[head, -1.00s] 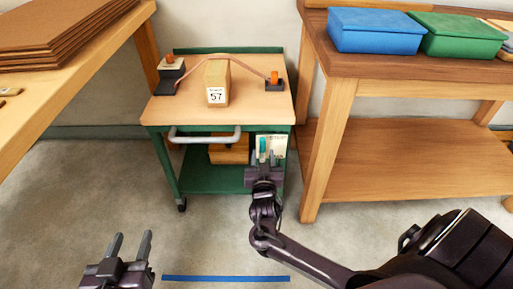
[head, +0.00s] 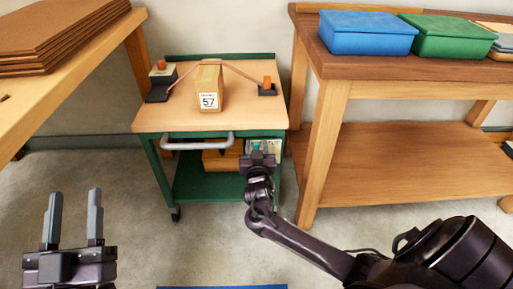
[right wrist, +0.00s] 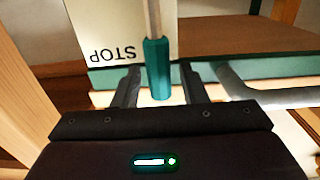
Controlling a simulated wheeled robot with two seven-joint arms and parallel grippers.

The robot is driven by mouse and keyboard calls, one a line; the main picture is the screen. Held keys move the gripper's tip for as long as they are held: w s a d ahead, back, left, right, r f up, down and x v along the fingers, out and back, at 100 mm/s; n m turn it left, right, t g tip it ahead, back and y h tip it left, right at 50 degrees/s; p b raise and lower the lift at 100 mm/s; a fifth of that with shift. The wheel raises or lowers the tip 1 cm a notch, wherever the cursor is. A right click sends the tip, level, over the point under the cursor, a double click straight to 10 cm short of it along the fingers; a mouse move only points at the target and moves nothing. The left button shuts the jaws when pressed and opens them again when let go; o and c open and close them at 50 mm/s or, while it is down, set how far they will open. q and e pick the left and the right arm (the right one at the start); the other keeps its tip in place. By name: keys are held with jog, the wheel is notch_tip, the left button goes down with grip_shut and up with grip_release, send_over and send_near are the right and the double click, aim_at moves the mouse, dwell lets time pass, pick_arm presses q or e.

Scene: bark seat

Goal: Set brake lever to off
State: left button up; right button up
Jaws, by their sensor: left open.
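The brake lever has a teal grip (right wrist: 157,70) on a pale metal rod. It stands in front of a white plate (right wrist: 112,30) on the green cart (head: 182,185); the plate's "STOP" lettering appears upside down in the right wrist view. My right gripper (head: 258,157) is at the cart's front right. Its fingers are apart, one on each side of the teal grip, with gaps visible in the right wrist view (right wrist: 160,82). In the head view the gripper hides most of the lever. My left gripper (head: 75,205) is open and empty at lower left, away from the cart.
The cart top carries a box marked 57 (head: 209,86), a strap (head: 240,75) and two orange-topped pieces. A grey handle (head: 197,145) crosses the cart's front. Wooden benches stand left (head: 70,85) and right (head: 320,165).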

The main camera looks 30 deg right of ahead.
grip_shut()
